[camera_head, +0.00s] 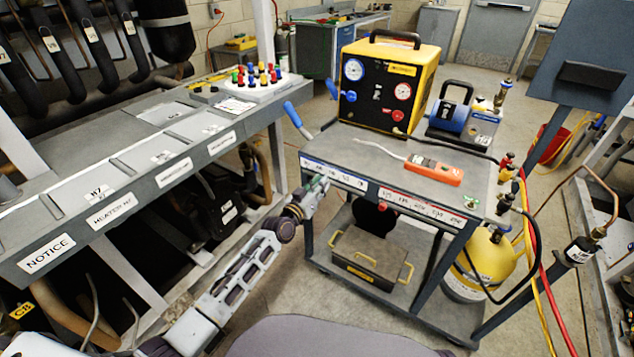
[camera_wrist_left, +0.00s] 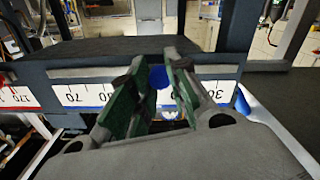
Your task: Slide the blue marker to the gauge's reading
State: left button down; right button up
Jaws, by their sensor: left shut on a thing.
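The blue marker (camera_wrist_left: 158,77) shows between the green-padded fingers of my left gripper (camera_wrist_left: 160,95) in the left wrist view. In the head view my left gripper (camera_head: 317,188) is at the strip (camera_head: 334,174) on the cart's front edge, and the marker is hidden. The blue gauge (camera_head: 354,69) is on the yellow-and-black machine; its reading is too small to tell. My right gripper is not seen.
A red-edged scale strip (camera_head: 422,207) runs along the same cart edge. An orange handheld device (camera_head: 434,173) lies on the cart top (camera_head: 366,150). The red gauge (camera_head: 402,91) is beside the blue one. A grey rack (camera_head: 120,185) stands left of the cart.

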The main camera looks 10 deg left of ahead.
pick_arm(q)
jog(key=shift+r, duration=0.15)
jog(key=c, duration=1.3)
grip_release()
jog(key=shift+s+a, duration=0.1)
jog(key=shift+s, duration=0.1)
jog(key=v, duration=1.1)
jog(key=shift+s, duration=0.3)
jog(key=shift+s, duration=0.1)
